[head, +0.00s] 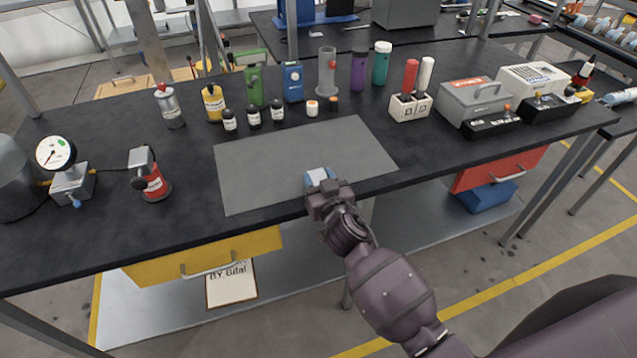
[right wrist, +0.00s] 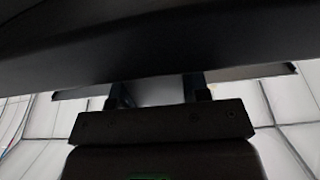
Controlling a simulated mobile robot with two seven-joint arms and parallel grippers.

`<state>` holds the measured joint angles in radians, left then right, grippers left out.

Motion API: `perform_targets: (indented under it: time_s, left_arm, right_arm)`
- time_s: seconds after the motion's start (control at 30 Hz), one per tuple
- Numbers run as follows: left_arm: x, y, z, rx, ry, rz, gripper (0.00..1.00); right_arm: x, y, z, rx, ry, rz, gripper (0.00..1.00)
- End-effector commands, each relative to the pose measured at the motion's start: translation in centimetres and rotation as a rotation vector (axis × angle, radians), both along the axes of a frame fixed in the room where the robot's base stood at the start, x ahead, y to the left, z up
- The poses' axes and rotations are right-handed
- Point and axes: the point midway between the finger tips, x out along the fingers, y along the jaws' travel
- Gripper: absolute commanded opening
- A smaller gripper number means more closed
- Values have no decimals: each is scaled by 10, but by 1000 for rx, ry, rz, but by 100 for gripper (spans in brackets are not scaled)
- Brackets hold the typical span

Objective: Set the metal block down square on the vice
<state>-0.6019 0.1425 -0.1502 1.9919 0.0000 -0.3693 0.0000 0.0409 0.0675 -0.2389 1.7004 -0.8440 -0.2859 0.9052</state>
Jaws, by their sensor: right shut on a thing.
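My right gripper (head: 326,192) reaches over the front edge of the bench, at the front of the grey mat. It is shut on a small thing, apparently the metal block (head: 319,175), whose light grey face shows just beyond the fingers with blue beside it. I cannot tell whether the blue belongs to the vice, or whether block and vice touch. In the right wrist view, a grey surface shows between the two fingers (right wrist: 158,92), under a broad dark shape. My left gripper is not in view.
The grey mat (head: 290,150) is otherwise clear. Small bottles (head: 254,115) stand behind it. A red-and-black device (head: 150,175) and a dial gauge (head: 65,170) stand at left. A switch block (head: 410,106) and a grey toolbox (head: 472,100) stand at right.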

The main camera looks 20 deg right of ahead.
Motion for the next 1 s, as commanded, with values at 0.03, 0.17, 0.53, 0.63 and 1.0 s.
perform_targets:
  time_s: [0.03,0.17,0.53,0.63,1.0]
  left_arm:
    - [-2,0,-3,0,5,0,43]
    - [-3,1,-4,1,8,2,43]
    - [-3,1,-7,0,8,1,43]
    - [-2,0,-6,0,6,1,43]
    - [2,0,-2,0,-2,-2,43]
  right_arm:
    - [0,0,-4,0,-1,0,12]
    - [0,0,-3,1,-3,1,12]
    - [0,0,-7,0,-1,0,48]
    - [0,0,-7,0,-1,0,64]
    - [0,0,-4,0,-2,1,68]
